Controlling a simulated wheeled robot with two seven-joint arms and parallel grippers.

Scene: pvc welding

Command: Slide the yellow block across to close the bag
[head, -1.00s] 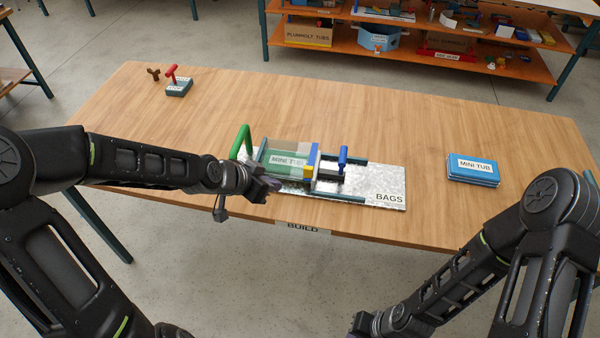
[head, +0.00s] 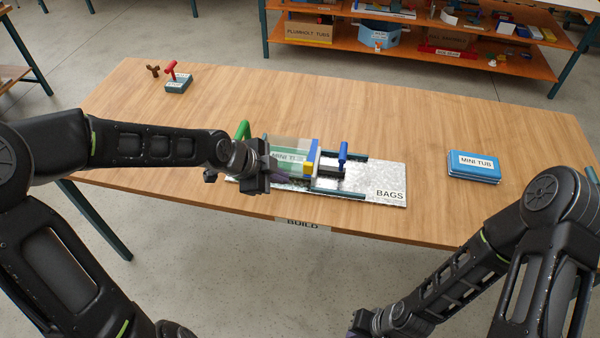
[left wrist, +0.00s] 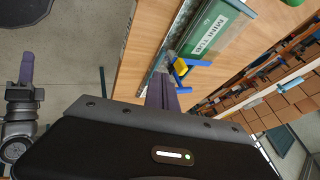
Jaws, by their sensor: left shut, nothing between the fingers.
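The small yellow block (head: 308,164) sits at the lower part of a blue upright piece (head: 311,152) on the bag jig. Both also show in the left wrist view, the yellow block (left wrist: 198,63) beside the blue piece (left wrist: 180,69). The clear green bag (head: 288,145) lies left of them with a MINI TUB label (head: 286,157). My left gripper (head: 275,174) is shut and empty, low over the near left part of the jig. It hides part of the bag's near side; contact cannot be told. My right gripper (head: 364,323) hangs off the table's near side, its fingers unclear.
A blue MINI TUB box (head: 473,167) lies at right. A red-handled stamp (head: 178,85) stands far left.

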